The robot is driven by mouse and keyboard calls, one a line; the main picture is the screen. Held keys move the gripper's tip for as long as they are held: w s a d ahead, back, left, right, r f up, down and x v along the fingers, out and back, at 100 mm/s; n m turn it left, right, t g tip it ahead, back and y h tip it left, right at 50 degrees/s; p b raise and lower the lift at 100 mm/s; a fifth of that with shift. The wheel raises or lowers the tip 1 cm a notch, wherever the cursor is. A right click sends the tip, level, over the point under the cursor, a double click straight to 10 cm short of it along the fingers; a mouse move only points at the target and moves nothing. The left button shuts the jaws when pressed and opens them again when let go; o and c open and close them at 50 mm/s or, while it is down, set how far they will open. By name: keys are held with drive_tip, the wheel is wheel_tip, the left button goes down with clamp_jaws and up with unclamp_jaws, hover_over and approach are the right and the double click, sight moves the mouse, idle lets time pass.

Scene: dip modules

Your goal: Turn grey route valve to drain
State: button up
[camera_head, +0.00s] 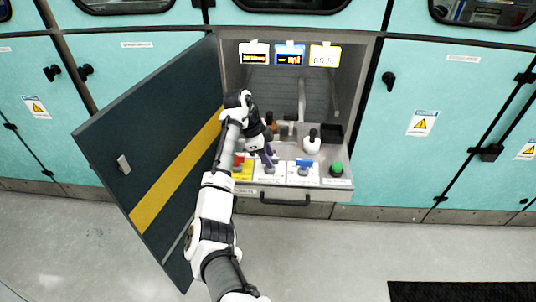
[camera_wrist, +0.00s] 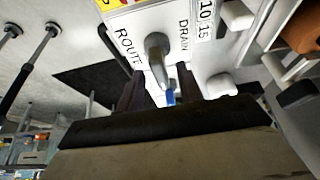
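The grey route valve (camera_wrist: 157,58) stands up from a white panel plate in the wrist view. The plate (camera_wrist: 198,58) carries the words ROUTE and DRAIN, one on each side of the valve. My gripper (camera_wrist: 160,88) has its two dark fingers apart, one on each side of the valve's handle. Gaps show between the handle and the fingers, so it looks not gripped. In the head view my gripper (camera_head: 266,155) reaches down over the plate and largely hides the grey valve.
A blue-handled valve (camera_head: 305,163) and a green button (camera_head: 337,169) stand to the right on the drawer. A white bottle (camera_head: 312,145) and a black bin (camera_head: 331,133) are behind. The open cabinet door (camera_head: 160,150) is left of my arm.

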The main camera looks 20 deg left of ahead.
drive_tip(key=shift+d+f, duration=0.1)
drive_tip(key=shift+f, duration=0.15)
clamp_jaws()
